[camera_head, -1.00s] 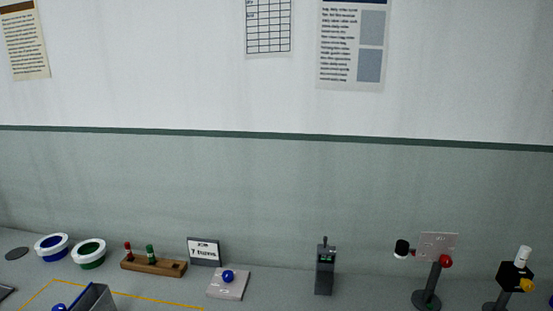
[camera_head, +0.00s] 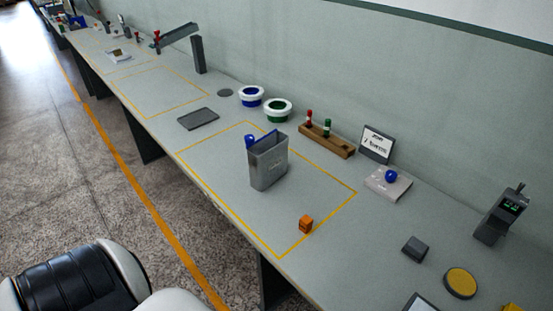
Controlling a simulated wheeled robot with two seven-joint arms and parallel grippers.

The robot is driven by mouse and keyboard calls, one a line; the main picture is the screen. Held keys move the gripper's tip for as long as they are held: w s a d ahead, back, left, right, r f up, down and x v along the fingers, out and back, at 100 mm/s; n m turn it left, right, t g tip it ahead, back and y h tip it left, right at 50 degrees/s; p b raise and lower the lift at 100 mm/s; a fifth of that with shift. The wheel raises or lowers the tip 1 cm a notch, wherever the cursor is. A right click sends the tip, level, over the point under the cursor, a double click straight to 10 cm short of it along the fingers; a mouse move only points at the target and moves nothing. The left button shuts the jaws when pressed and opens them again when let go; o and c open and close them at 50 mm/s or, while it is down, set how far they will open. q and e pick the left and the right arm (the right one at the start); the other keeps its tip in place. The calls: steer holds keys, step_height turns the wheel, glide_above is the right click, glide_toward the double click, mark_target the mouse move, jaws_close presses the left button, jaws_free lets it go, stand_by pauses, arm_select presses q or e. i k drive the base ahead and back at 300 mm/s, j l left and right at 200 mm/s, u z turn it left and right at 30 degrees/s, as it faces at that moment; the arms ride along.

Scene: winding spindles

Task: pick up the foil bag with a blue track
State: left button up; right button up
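A grey, upright, bag-like container (camera_head: 268,165) stands inside a yellow-outlined area of the long grey bench. A blue strip runs along its top edge, and a blue knob shows beside its top left. It looks like the foil bag with a blue track, though its material is hard to tell. It stands free, with nothing gripping it. Neither of my grippers is in view.
An orange block (camera_head: 306,224) lies inside the outline, in front of the container. A wooden rack (camera_head: 326,141), white-rimmed green bowl (camera_head: 277,110) and blue bowl (camera_head: 251,96) stand behind. A dark tray (camera_head: 198,119) lies left. A pad with a blue ball (camera_head: 388,183) lies right.

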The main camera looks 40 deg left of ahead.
mark_target(268, 158)
steer(key=j+u, duration=0.1)
steer(key=u, duration=0.7)
steer(key=j+u, duration=0.1)
steer(key=u, duration=0.35)
steer(key=i, duration=0.05)
